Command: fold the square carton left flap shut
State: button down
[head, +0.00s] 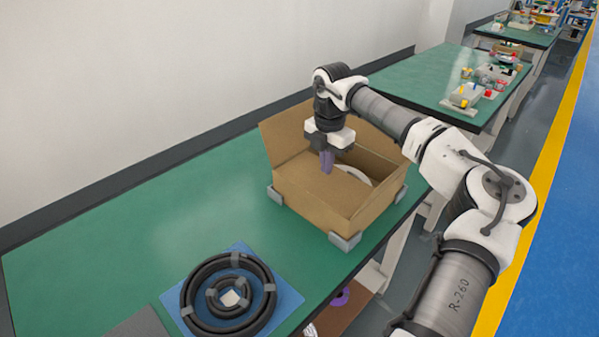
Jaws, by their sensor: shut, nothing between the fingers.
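The square brown carton (312,208) stands open on the green table, held at its corners by grey blocks. A flap on its left near side (308,184) slopes inward over part of the opening. Another flap (284,134) stands up at the back left. My gripper (327,169) points down over the carton with its purple fingers shut and empty. The fingertips are at or just above the inward-sloping flap; I cannot tell whether they touch it. Part of a white round thing (354,174) shows inside the carton. My arm hides some of the carton's far side.
A blue mat (285,298) with black cable rings (188,293) lies at the front of the table, with a grey plate (140,323) beside it. The green table (110,240) is clear left of the carton. A wall runs behind.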

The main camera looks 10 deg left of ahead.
aim_at(326, 179)
notch_tip(326, 179, up, 8)
jog(key=p, duration=0.4)
jog(key=shift+f, duration=0.15)
dwell(1.0)
